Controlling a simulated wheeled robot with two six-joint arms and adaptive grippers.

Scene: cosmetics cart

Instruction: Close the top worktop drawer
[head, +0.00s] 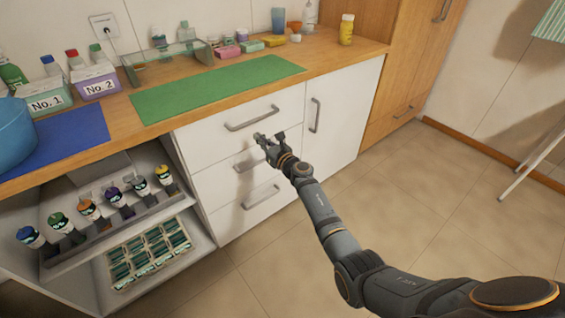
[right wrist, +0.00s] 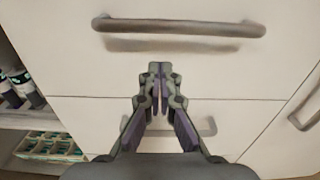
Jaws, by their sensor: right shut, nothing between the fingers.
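The top worktop drawer (head: 218,132) is a white front under the wooden worktop, with a grey bar handle (head: 252,118). Its front looks flush, or nearly so, with the cabinet around it. In the right wrist view the drawer front (right wrist: 75,68) fills the upper part, with its handle (right wrist: 180,26) above the fingers. My right gripper (head: 262,137) is shut and empty in front of the drawer's lower part, below the handle. In the right wrist view its fingertips (right wrist: 160,68) are together; whether they touch the front, I cannot tell. My left gripper is out of view.
More drawers (head: 232,208) lie below. A white door (head: 345,115) stands to the right. Open shelves at left hold several bottles (head: 112,196) and a sectioned tray (head: 150,255). The worktop (head: 335,50) bears a green mat (head: 215,88). The floor (head: 420,190) at right is largely clear.

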